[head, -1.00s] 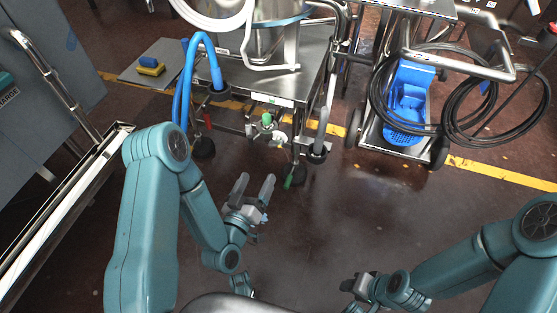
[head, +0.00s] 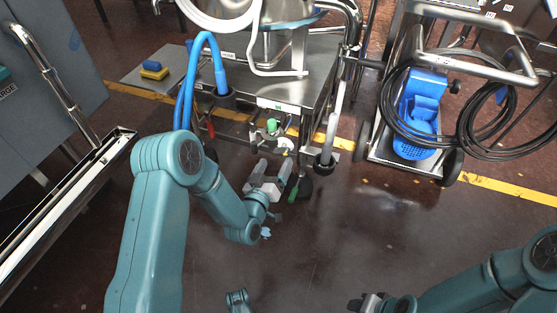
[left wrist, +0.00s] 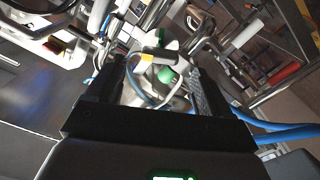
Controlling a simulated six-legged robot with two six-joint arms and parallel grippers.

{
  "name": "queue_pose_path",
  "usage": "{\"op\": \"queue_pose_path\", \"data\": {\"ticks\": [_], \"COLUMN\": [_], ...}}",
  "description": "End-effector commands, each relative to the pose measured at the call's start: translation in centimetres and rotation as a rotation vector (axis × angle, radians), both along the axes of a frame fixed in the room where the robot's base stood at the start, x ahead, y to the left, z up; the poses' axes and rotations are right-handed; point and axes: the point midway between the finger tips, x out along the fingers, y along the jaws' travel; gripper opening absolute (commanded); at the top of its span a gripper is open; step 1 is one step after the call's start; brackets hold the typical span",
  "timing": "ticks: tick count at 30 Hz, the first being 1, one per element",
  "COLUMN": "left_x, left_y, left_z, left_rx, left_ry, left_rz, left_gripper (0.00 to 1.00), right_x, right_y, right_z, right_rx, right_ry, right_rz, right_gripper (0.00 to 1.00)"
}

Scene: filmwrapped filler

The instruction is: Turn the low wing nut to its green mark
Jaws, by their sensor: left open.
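A green knob (head: 272,126) with a pale round part (head: 285,143) beside it sits low under the front edge of the steel cart. Both show between my fingers in the left wrist view, the green knob (left wrist: 166,75) near the middle. The wing nut's wings and its mark are too small or covered to tell apart. My left gripper (head: 275,166) is open and empty, just in front of and below these fittings, its fingers pointing at the cart. My right gripper (head: 366,302) is at the bottom edge, far from the cart; its fingers are unclear.
The steel cart (head: 312,92) carries blue hoses (head: 188,88) at its left. A green-tipped part (head: 293,192) hangs by its caster. The floor in front is clear.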

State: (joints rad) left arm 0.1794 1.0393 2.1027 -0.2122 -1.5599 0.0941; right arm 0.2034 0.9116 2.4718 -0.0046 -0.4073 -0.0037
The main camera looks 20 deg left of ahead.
Motion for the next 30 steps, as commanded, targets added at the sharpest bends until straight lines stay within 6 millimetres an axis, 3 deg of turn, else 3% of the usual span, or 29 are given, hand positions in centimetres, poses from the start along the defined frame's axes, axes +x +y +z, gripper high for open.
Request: {"op": "queue_pose_path", "data": {"ticks": [3,7,17,18,23,30], "left_x": [2.1,3.4,4.0,4.0,3.9,3.9], "left_y": [0.0,-0.1,-0.1,-0.1,-0.1,-0.1], "left_z": [-0.2,-0.1,0.0,0.0,0.0,0.0], "left_rx": [0.000,0.000,-0.001,-0.001,-0.001,0.010], "left_ry": [-0.003,-0.002,0.000,0.000,0.000,0.001], "left_rz": [0.001,0.000,0.001,0.001,0.001,0.000], "left_gripper": [0.81,0.81,0.81,0.78,0.26,0.25], "right_x": [0.5,0.8,0.9,0.9,0.9,0.9], "right_y": [-0.1,-0.2,-0.2,-0.2,-0.2,-0.2], "right_z": [-0.9,-1.1,-1.2,-1.2,-1.2,-1.3], "right_rx": [-0.003,-0.005,-0.006,-0.006,-0.006,-0.006], "right_ry": [-0.016,-0.026,-0.031,-0.031,-0.030,-0.031], "right_rz": [-0.002,-0.003,-0.004,-0.004,-0.004,-0.004], "right_gripper": [0.43,0.43,0.43,0.43,0.43,0.43]}}
